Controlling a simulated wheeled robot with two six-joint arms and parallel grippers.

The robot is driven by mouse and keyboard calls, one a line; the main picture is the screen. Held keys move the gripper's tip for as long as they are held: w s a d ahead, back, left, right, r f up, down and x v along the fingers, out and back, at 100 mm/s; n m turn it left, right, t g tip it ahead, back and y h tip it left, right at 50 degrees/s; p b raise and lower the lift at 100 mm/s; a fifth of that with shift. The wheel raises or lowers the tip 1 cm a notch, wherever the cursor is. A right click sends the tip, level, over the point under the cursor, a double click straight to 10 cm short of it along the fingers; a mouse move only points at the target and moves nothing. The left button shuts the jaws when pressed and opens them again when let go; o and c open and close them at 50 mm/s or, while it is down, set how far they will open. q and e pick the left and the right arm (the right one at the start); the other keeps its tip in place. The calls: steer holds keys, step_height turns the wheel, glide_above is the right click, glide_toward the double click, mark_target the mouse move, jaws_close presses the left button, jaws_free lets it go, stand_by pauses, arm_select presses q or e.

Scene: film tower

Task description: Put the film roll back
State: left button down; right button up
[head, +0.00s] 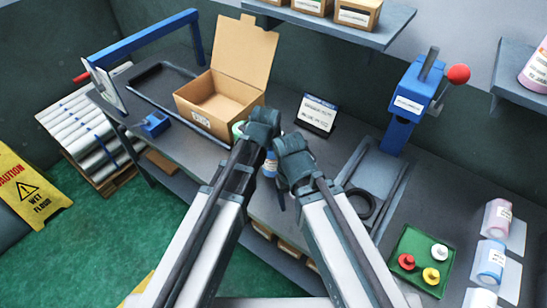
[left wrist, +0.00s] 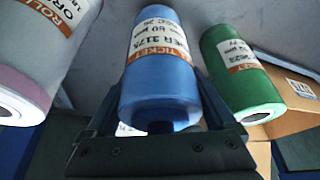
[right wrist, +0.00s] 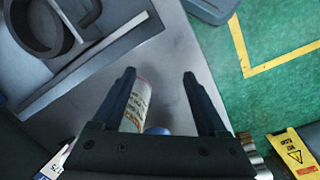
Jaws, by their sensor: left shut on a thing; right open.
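My left gripper (head: 263,127) is shut on a blue film roll (left wrist: 160,80) with a white and orange ticket label. Part of the blue roll (head: 270,166) shows between the grippers in the head view. A green roll (left wrist: 245,70) is on its right in the left wrist view and also shows beside my left gripper in the head view (head: 238,130). A pale roll (left wrist: 45,50) is on its left. My right gripper (right wrist: 160,95) is open, close beside the left one. A labelled roll (right wrist: 141,100) shows between its fingers, partly hidden; I cannot tell whether they touch it.
An open cardboard box (head: 215,100) stands behind the grippers, beside a small sign (head: 318,115). A blue press (head: 408,105) stands to the right. A green tray (head: 420,258) holds coloured knobs. A wet-floor sign (head: 30,187) is at left.

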mark_target(270, 151)
arm_select(q)
step_height(270, 151, down, 3)
steer(key=shift+f+b, duration=0.1)
steer(key=shift+b, duration=1.05)
arm_select(e)
step_height(270, 151, down, 3)
steer(key=shift+f, duration=0.1)
arm_select(q)
jaws_free()
arm_select(e)
steer(key=shift+r, duration=0.2)
arm_select(q)
steer(key=p+v, duration=1.1)
steer(key=v, duration=0.1)
steer(key=shift+s, duration=0.1)
arm_select(e)
step_height(270, 151, up, 11)
